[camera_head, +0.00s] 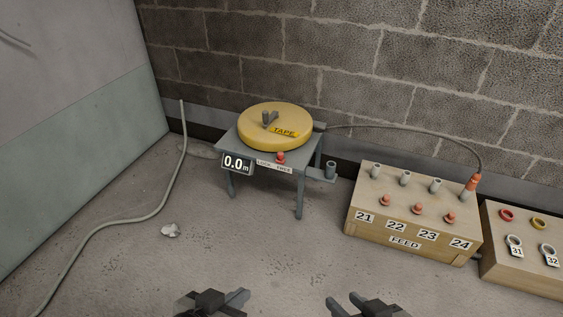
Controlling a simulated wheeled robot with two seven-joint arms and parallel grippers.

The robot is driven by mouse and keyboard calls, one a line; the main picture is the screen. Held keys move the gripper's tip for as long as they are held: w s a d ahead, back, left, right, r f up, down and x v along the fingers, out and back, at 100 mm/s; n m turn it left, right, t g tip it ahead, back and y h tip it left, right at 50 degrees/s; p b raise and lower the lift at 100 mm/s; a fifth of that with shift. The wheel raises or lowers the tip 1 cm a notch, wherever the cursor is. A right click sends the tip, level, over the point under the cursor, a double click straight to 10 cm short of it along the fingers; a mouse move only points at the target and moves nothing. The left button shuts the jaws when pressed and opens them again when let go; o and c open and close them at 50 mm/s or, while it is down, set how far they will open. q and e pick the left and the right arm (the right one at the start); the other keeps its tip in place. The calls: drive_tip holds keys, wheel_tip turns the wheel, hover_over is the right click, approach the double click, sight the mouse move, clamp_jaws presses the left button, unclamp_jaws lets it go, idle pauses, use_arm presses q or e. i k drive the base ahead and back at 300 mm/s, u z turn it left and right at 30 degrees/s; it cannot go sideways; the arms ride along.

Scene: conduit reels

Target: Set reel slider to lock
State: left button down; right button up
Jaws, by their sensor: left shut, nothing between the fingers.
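A yellow round tape reel (262,137) with a grey crank lies flat on a small grey table stand (230,143). The reel slider's red knob (281,157) sits at the stand's front edge, above the right part of the LOCK/FREE label (273,167), on the FREE side. My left gripper (240,300) is shut and empty at the bottom of the view, well short of the stand. My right gripper (343,304) is at the bottom right of centre, its fingers apart and empty. Neither gripper touches the reel or stand.
A 0.0 m display (236,163) hangs at the stand's left front. A wooden FEED box (372,228) with red knobs stands to the right, joined to the reel by a grey cable. Another box (520,280) is beyond it. The floor before the stand is mostly clear.

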sight(280, 154)
drive_tip(key=k, duration=1.3)
drive_tip(key=z, duration=0.35)
drive_tip(key=i, duration=0.45)
drive_tip(key=z, duration=0.55)
drive_tip(key=i, duration=0.85)
drive_tip(key=u, duration=0.9)
drive_tip(key=i, duration=1.35)
drive_tip(key=u, duration=0.05)
